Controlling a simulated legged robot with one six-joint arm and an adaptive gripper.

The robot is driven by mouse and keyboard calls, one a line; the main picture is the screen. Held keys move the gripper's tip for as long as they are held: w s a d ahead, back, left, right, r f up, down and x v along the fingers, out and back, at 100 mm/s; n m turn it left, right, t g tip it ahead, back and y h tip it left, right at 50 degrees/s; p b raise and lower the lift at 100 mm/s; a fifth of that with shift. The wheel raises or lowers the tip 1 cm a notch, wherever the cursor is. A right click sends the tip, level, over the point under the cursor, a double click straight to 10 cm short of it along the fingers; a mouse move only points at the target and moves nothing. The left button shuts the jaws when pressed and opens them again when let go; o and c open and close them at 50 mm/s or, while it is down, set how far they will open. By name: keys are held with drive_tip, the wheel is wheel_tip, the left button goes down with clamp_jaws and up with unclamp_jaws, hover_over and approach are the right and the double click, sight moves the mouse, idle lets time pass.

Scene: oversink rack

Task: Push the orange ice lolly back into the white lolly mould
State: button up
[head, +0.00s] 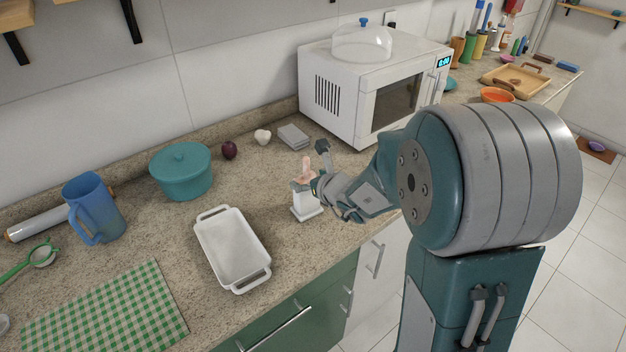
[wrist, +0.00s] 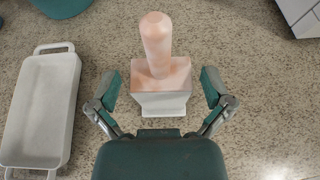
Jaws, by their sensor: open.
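The white lolly mould (head: 307,213) stands upright on the counter, right of the white baking dish. The pale orange ice lolly (head: 306,168) stands up out of its top. In the wrist view the lolly (wrist: 156,40) rises from the mould (wrist: 160,103), its rounded end up; how deep it sits is hard to tell. My gripper (head: 312,168) is at the mould in the head view. In the wrist view my gripper (wrist: 162,88) is open, with one finger on each side of the mould and a gap showing at both sides.
The white baking dish (head: 232,249) lies to the left; a teal pot (head: 182,172), an onion (head: 229,150), garlic (head: 262,137) and a grey stack (head: 293,136) stand behind. A microwave (head: 366,85) stands at the back right. Bare counter surrounds the mould.

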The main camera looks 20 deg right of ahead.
drive_tip(key=v, duration=1.1)
drive_tip(key=shift+s, duration=0.4)
drive_tip(key=shift+r, duration=0.1)
